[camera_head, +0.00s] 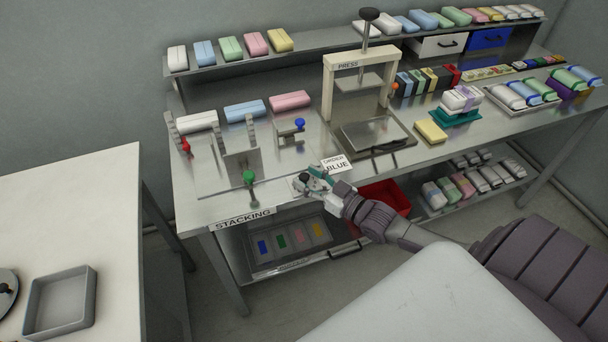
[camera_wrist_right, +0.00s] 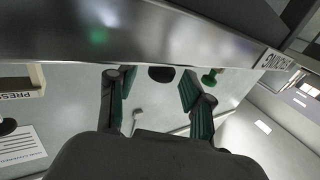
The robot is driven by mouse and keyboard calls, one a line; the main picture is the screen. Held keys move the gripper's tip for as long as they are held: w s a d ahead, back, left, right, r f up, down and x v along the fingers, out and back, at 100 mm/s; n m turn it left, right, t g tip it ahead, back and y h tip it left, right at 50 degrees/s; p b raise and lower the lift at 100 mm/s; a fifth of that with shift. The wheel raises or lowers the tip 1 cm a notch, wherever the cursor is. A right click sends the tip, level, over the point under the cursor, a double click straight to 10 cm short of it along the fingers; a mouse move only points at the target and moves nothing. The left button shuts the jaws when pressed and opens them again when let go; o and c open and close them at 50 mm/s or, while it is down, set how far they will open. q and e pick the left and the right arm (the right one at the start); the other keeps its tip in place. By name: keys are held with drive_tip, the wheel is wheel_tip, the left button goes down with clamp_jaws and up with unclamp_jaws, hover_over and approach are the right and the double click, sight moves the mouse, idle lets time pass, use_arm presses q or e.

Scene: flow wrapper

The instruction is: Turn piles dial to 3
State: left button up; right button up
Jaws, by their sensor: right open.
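A small black knob (camera_head: 304,177) on a pale plate sits at the front edge of the metal bench, right of the STACKING label; I take it for the piles dial. Its numbers and pointer are too small to read. My right gripper (camera_head: 316,180) is at the dial, its teal fingers close beside it. In the right wrist view, the gripper (camera_wrist_right: 150,84) is open, and a dark round knob (camera_wrist_right: 161,74) shows between the fingertips. I cannot tell whether the fingers touch it. My left gripper is not in view.
A green-knobbed lever (camera_head: 249,177) stands left of the dial, by the stacking plate (camera_head: 243,163). The press (camera_head: 328,92) stands farther back. A red bin (camera_head: 388,198) is below the bench.

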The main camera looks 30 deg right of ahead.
drive_tip(key=shift+x, duration=0.85)
drive_tip(key=shift+c, duration=0.4)
clamp_jaws()
drive_tip(key=shift+r+m+h+p, duration=0.25)
drive_tip(key=shift+h+p, duration=0.25)
drive_tip(key=shift+p, duration=0.3)
drive_tip(key=m+h+p, duration=0.2)
drive_tip(key=shift+a+t+h+p, duration=0.1)
drive_tip(key=shift+t+h+p, duration=0.2)
drive_tip(key=shift+h+p, duration=0.1)
drive_tip(key=shift+f+m+h+p, duration=0.1)
drive_tip(key=shift+m+h+p, duration=0.55)
drive_tip(key=shift+h, duration=0.45)
drive_tip(key=shift+f+m+h+p, duration=0.15)
drive_tip(key=shift+m+h+p, duration=0.5)
drive_tip(key=shift+m+h, duration=0.6)
drive_tip(key=shift+h, duration=0.45)
